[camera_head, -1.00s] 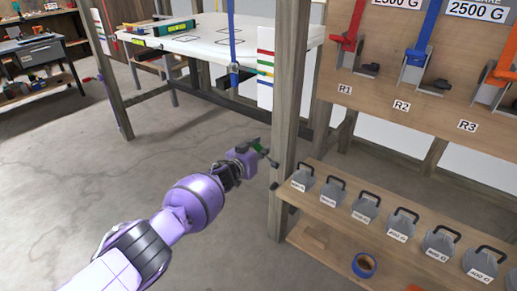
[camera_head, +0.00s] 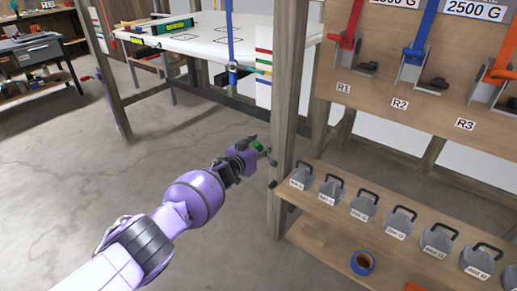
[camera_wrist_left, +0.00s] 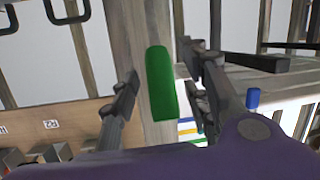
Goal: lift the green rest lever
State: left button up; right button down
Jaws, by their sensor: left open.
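The green rest lever (camera_wrist_left: 160,82) shows in the left wrist view as an upright green grip in front of a wooden post. It stands between the two fingers of my left gripper (camera_wrist_left: 158,68), with a gap visible on the left side; contact on the right side is unclear. The gripper is open. My right gripper is in neither view.
The wooden post (camera_head: 283,120) stands directly behind the lever. A white table-like panel (camera_head: 200,42) is behind. The concrete floor at left is clear.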

pick_arm(q)
jog(key=shift+s+a+r, duration=0.2)
jog(key=shift+s+a, duration=0.2)
jog(key=shift+a, duration=0.1)
jog(key=v, duration=1.1)
jog(key=shift+d, duration=0.25)
